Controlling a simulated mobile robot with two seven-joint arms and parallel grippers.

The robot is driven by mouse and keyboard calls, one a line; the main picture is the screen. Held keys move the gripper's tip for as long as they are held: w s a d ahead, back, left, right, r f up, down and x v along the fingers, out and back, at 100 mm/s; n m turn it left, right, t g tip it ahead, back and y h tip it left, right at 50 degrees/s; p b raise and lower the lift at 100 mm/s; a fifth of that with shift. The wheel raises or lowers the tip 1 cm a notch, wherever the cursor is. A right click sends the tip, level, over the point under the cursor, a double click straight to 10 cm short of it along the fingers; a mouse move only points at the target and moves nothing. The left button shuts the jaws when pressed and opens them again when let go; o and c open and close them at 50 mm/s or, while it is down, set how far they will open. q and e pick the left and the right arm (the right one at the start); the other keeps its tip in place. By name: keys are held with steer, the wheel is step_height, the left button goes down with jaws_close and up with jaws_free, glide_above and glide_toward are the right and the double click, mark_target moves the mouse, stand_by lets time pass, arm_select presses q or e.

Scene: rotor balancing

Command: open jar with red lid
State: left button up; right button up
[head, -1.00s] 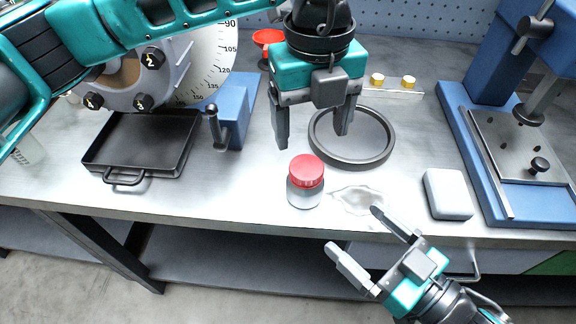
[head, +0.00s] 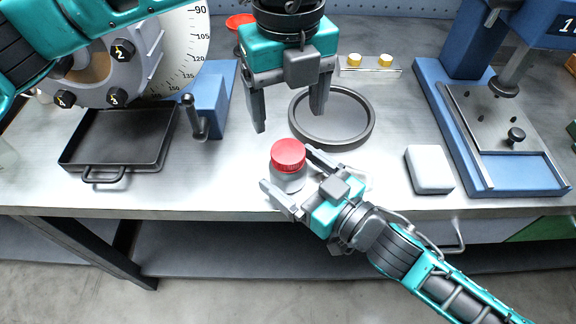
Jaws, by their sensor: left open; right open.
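The jar (head: 289,181) stands upright near the bench's front edge, with its red lid (head: 288,154) on top. My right gripper (head: 285,172) is open, with its fingers reaching around the jar's body from the lower right. One finger is at the jar's front left and the other at its right; I cannot tell whether they touch it. My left gripper (head: 289,122) is open and empty, pointing down above and behind the lid, clear of it.
A dark ring (head: 364,128) lies behind the jar. A black tray (head: 110,142) and a blue block with a handle (head: 213,100) are left. A pale block (head: 429,169) and a blue press (head: 520,180) are right. The bench (head: 200,185) is bare left of the jar.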

steer(key=shift+x, duration=0.85)
